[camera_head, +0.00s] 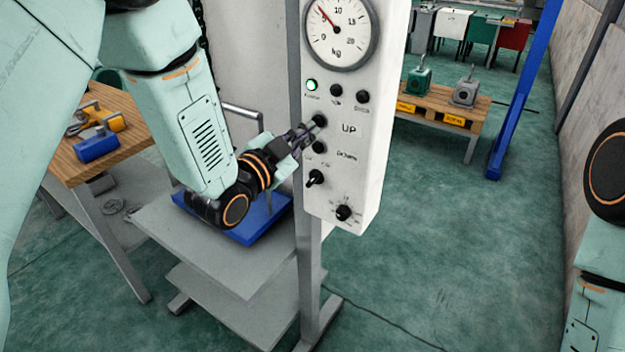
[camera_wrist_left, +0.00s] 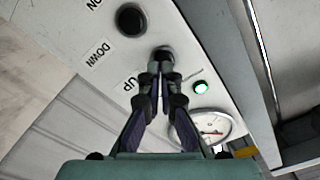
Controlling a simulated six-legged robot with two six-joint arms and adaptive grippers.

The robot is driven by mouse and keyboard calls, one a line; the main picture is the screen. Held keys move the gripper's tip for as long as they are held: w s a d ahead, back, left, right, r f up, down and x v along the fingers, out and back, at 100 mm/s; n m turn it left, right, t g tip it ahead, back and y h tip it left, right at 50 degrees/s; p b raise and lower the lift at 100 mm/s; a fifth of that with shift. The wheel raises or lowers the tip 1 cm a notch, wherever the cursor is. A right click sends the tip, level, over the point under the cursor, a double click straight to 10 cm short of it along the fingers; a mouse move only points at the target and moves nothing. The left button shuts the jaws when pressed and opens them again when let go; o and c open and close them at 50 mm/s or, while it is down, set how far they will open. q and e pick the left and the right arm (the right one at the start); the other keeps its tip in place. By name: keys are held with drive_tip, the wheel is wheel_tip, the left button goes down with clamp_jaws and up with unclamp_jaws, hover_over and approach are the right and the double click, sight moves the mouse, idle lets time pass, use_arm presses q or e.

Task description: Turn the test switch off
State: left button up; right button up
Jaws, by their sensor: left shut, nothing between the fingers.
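The white control panel (camera_head: 350,150) stands upright on a grey post. A small black lever switch (camera_head: 315,178) sits low on its left side and a rotary knob (camera_head: 343,213) is below it. The small labels beside them are too small to read, so I cannot tell which is the test switch. My left gripper (camera_head: 312,128) is shut and empty, its tips at the black button next to UP (camera_head: 319,120). In the left wrist view the shut tips (camera_wrist_left: 160,68) overlap the UP button (camera_wrist_left: 163,53); contact is unclear. The DOWN button (camera_wrist_left: 131,20) is beside it. My right gripper is not in view.
A green lamp (camera_head: 312,85) is lit under the kg dial gauge (camera_head: 341,30). Two black knobs are right of the lamp. A grey table (camera_head: 205,245) with a blue plate (camera_head: 245,225) stands behind my left forearm. A blue post (camera_head: 520,95) stands right. Floor right of the panel is clear.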

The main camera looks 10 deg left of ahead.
sight(311, 182)
use_arm(q)
drive_tip(key=shift+o, duration=0.8)
drive_tip(key=shift+f+b, duration=0.3)
drive_tip(key=shift+f, duration=0.15)
drive_tip(key=o, duration=0.5)
drive_tip(key=shift+n+y, duration=0.4)
drive_tip(key=shift+n, duration=0.3)
drive_tip(key=f+b, duration=0.2)
drive_tip(key=f, duration=0.1)
drive_tip(key=s+a+f+b, duration=0.1)
drive_tip(key=f+b, duration=0.1)
drive_tip(key=f, duration=0.1)
drive_tip(key=s+a+f+b, duration=0.1)
drive_tip(key=f+b, duration=0.1)
drive_tip(key=f, duration=0.1)
drive_tip(key=shift+a+f+b, duration=0.25)
drive_tip(key=shift+f+b, duration=0.15)
drive_tip(key=shift+h, duration=0.4)
drive_tip(key=w+d+f+b, duration=0.2)
drive_tip(key=shift+w+f, duration=0.35)
drive_tip(key=shift+w+d+r, duration=0.1)
drive_tip(key=shift+w+d, duration=0.1)
drive_tip(key=shift+w, duration=0.35)
drive_tip(key=shift+c, duration=0.3)
